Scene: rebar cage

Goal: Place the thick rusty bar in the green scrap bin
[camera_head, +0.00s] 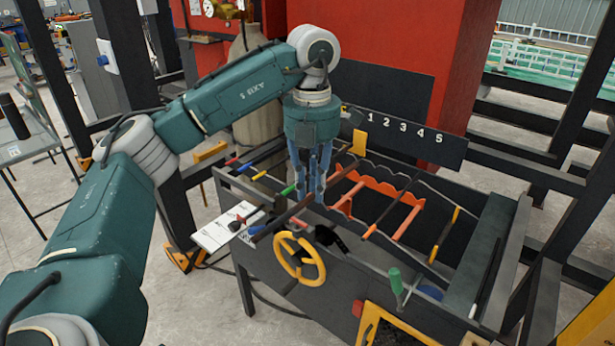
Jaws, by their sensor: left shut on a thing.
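My left gripper (309,194) points down over the left part of the dark rack bench (365,262). Its blue fingers are shut on a thick rusty brown bar (283,218). The bar slants from lower left to upper right, and its near end shows past the fingers. The fingers hide part of it, and I cannot tell whether it is clear of the rack. I cannot make out a green scrap bin. My right gripper is not in view.
A yellow handwheel (300,258) and a green-handled tool (396,282) are at the bench front. Several thinner bars lie across orange notched supports (378,188). A number board (405,128) stands behind. A white sheet (222,232) lies at left. Dark posts and beams flank the bench.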

